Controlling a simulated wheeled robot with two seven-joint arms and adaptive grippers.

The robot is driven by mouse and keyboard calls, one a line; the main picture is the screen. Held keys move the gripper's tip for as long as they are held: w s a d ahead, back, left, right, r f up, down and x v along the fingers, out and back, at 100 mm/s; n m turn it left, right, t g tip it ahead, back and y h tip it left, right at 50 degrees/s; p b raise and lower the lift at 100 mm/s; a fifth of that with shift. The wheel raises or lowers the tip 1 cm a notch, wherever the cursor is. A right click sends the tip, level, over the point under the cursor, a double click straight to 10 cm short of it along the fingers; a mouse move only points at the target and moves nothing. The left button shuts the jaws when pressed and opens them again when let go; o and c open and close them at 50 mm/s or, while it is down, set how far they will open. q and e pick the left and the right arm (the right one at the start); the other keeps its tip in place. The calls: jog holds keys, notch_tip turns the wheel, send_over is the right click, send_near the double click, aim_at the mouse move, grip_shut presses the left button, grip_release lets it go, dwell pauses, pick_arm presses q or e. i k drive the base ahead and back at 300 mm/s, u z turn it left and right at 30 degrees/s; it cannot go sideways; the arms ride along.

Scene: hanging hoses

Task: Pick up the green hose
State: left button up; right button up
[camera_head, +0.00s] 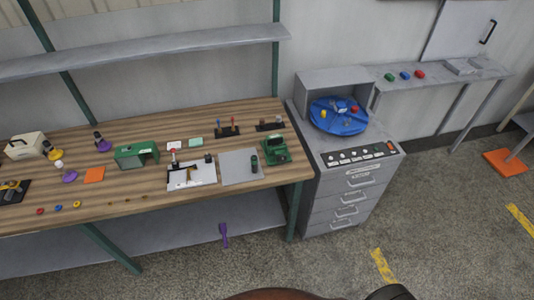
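I see no green hose and no other hanging hose in the head view. The green things here are a green box-like fixture (136,154) and a green machine (274,151) on the workbench, and a small green button-like piece (389,77) on the grey shelf at right. None of these looks like a hose. Neither of my grippers can be made out in this view.
A wooden workbench (225,195) with small tools fills the left. A grey drawer cabinet (350,205) with a blue round tray (338,117) stands beside it. An orange block (504,162) lies on the floor at right. The floor in front of the cabinet is mostly clear.

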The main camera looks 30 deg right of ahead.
aim_at(254, 164)
jog(key=k, duration=0.5)
jog(key=u, duration=0.8)
jog(key=i, duration=1.8)
jog(key=z, duration=1.25)
jog(key=i, duration=0.7)
jog(key=z, duration=0.7)
